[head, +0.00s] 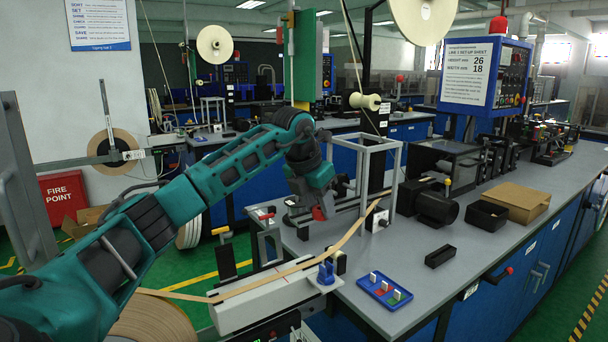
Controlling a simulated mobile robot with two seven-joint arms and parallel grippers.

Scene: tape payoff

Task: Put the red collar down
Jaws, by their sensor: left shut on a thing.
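My left arm reaches in from the left, and my left gripper (312,207) points down above the near left part of the workbench. It is shut on a small red piece, the red collar (319,213), which shows at the fingertips. The collar is partly covered by the fingers, and it looks held above the bench top. I cannot tell its exact height. My right gripper is not in view.
Tan tape (345,236) runs close by.

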